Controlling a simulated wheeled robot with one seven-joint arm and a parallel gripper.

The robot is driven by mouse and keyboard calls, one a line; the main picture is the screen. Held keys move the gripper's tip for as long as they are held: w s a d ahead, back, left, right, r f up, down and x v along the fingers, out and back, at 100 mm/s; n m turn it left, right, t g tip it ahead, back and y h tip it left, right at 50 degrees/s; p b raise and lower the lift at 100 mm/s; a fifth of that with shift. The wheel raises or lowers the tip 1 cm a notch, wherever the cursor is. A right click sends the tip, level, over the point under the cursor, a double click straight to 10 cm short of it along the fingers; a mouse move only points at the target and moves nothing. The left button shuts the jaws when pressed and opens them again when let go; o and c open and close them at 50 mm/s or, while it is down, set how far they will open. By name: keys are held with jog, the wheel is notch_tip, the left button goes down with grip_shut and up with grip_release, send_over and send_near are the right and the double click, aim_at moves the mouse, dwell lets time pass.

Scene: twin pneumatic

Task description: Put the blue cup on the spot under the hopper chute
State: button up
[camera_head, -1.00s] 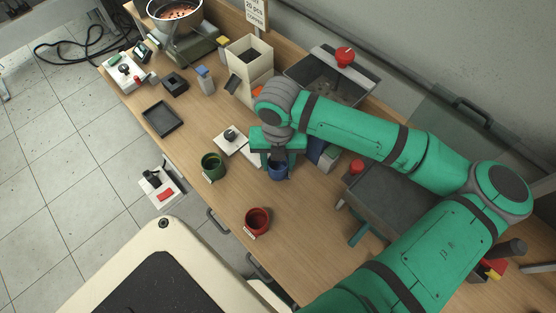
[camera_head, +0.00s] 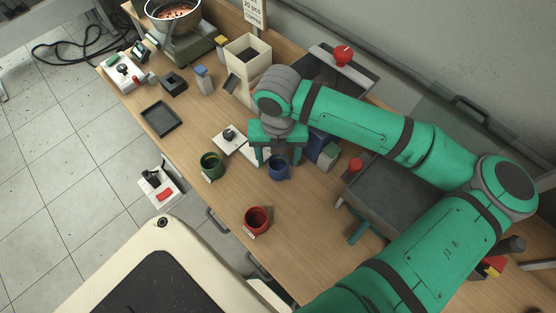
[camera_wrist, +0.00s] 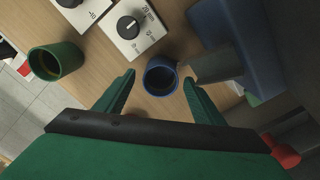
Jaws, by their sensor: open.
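The blue cup (camera_head: 279,168) stands upright on the wooden bench, and its open top shows in the wrist view (camera_wrist: 160,89). My gripper (camera_head: 279,159) is open at the wall side of the cup. In the wrist view its fingers (camera_wrist: 159,79) are spread on both sides of the cup, with gaps showing; I cannot tell how far above it they are. My arm partly hides the hopper's base, and I cannot make out a marked spot under the chute.
A green cup (camera_head: 211,166) stands left of the blue cup, and a red cup (camera_head: 257,220) nearer the bench's front edge. A white dial box (camera_head: 230,138) and a blue-and-grey block (camera_head: 322,150) are close by. A black tray (camera_head: 161,118) lies farther left.

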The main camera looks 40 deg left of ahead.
notch_tip(320, 180, up, 10)
jog(key=shift+f, duration=0.25)
dwell(0.6)
